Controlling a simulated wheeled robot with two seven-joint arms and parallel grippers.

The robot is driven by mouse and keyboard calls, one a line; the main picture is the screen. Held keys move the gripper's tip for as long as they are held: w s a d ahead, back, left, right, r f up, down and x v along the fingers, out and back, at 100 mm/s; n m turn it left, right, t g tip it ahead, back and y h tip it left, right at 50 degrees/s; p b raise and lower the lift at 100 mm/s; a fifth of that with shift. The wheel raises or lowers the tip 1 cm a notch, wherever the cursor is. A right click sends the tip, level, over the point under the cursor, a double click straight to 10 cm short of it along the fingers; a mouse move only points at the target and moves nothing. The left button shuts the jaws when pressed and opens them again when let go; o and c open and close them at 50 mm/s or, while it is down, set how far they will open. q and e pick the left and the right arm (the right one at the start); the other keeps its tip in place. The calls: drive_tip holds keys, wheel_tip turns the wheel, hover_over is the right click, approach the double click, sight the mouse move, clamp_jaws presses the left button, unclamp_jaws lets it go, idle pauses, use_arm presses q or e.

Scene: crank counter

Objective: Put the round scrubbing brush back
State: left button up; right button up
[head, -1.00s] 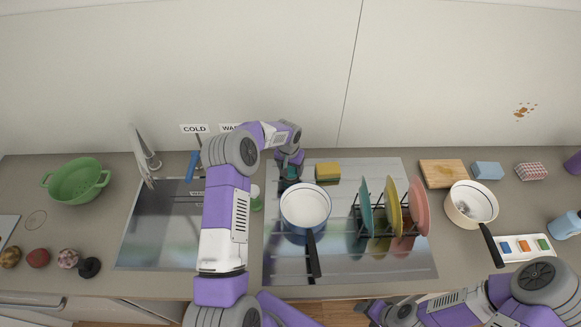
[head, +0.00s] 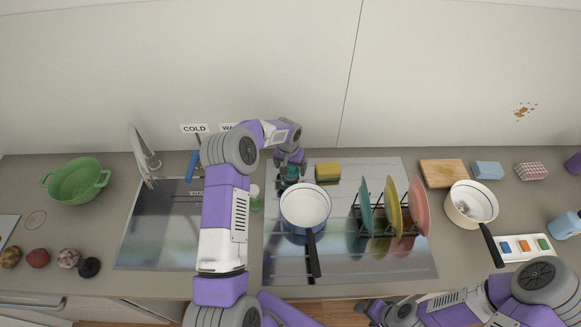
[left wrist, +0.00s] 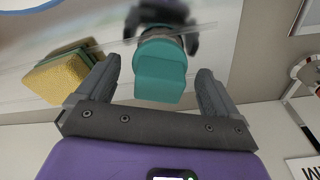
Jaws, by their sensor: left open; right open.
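The round scrubbing brush, with a teal handle (left wrist: 160,72) and a dark round head, is in the left wrist view between the two fingers of my left gripper (left wrist: 157,66). The gripper is open, and I see a gap on each side of the handle. In the head view my left gripper (head: 291,166) is over the back left of the steel surface, left of the sponge, and mostly hides the brush. My right gripper (head: 372,309) is low at the bottom edge, empty, far from the brush, and only partly in view.
A yellow and green sponge (head: 328,171) lies just right of the brush. A white pan (head: 306,205) stands in front, and a plate rack (head: 380,232) is to its right. The sink (head: 160,235) and a green bottle (head: 256,200) are to the left.

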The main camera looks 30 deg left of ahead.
sight(289, 174)
use_arm(q)
wheel_tip(289, 174, up, 11)
drive_tip(key=s, duration=0.1)
drive_tip(key=shift+s+r, duration=0.15)
drive_tip(key=shift+s, duration=0.05)
drive_tip(key=shift+d, duration=0.1)
